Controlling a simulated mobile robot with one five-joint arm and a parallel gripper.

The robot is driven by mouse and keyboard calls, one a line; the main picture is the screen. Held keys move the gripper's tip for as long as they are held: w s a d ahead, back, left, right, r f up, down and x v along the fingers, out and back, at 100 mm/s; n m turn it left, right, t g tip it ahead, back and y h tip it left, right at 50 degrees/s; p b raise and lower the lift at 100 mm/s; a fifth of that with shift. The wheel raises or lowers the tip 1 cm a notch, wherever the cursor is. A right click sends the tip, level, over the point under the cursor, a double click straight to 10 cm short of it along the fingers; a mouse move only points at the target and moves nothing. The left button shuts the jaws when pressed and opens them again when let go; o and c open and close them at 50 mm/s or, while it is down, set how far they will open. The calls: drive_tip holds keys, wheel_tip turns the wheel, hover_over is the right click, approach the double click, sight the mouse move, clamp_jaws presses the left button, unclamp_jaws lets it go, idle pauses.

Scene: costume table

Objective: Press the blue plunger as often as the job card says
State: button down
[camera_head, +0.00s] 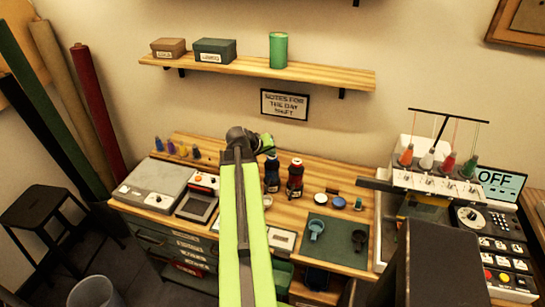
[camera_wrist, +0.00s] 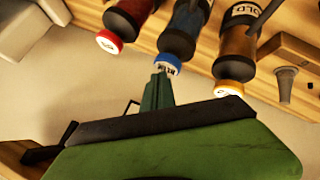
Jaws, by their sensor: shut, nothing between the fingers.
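In the wrist view three bottles hang in from the top: one with a red cap (camera_wrist: 109,41), a dark blue one with a blue top (camera_wrist: 168,63), and a brown one with a yellow top (camera_wrist: 229,88). The blue top looks like the plunger. My gripper (camera_wrist: 160,74) is shut and empty, its tip close to the blue top; I cannot tell if they touch. In the head view the blue bottle (camera_head: 272,178) stands left of the red bottle (camera_head: 295,180), just beyond my arm. My gripper (camera_head: 267,146) shows only partly there. No press count is readable.
A green mat (camera_head: 330,248) with small items lies on the table. A shelf (camera_head: 320,78) hangs above.

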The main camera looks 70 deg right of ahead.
sight(270, 157)
drive_tip(key=shift+f+b, duration=0.65)
idle(0.4)
idle(0.4)
drive_tip(key=shift+r+p, duration=1.2)
drive_tip(key=shift+p, duration=0.05)
wheel_tip(270, 157, up, 5)
drive_tip(key=p, duration=0.5)
drive_tip(key=shift+r, duration=0.1)
